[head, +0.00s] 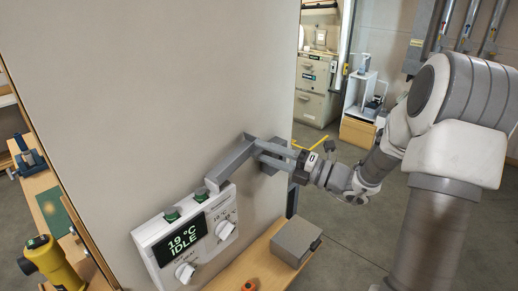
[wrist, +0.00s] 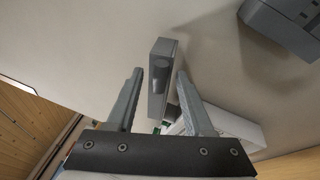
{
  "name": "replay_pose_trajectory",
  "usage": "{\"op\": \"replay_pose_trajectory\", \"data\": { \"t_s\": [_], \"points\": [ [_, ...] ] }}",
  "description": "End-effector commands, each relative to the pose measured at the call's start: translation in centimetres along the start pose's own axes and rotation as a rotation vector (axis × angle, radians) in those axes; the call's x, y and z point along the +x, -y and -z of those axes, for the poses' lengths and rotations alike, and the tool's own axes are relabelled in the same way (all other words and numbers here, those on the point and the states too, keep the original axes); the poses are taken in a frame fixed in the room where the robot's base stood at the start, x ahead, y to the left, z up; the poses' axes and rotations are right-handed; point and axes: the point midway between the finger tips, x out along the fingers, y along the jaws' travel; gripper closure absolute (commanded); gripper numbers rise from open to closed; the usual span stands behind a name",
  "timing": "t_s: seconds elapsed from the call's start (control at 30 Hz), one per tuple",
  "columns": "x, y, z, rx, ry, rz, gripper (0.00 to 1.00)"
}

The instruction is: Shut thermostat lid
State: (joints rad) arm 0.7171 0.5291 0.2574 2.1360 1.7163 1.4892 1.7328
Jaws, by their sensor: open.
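The white thermostat (head: 190,235) is on the pale wall panel, with a dark display reading 19 °C IDLE, dials and green buttons. A grey bar-like piece (head: 231,164), seemingly its lid seen edge-on, stands out above the upper right edge of the thermostat. My gripper (head: 256,151) is at the far end of this piece. In the wrist view my open gripper (wrist: 160,73) has a finger on each side of the grey piece (wrist: 158,85), with gaps showing. Part of the white thermostat (wrist: 235,127) shows behind the right finger. The lid's hinge is not clear.
A grey box (head: 295,241) sits on the wooden bench below, right of the thermostat. A yellow tool (head: 50,262) is at lower left. A grey block (wrist: 283,22) shows at the upper right of the wrist view. Open floor lies behind my arm.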

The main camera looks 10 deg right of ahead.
Motion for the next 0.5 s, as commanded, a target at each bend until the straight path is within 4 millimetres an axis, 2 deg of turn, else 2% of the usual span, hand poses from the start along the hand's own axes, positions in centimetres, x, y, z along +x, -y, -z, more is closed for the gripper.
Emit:
{"op": "replay_pose_trajectory", "data": {
  "t_s": [0.03, 0.2, 0.5],
  "points": [
    [0.7, 0.0, 0.1, 0.0, -0.003, -0.001, 0.48],
    [1.9, 0.0, 0.1, 0.0, -0.001, 0.0, 0.48],
    [2.1, 0.0, 0.0, 0.0, -0.001, 0.0, 0.48]
  ]
}}
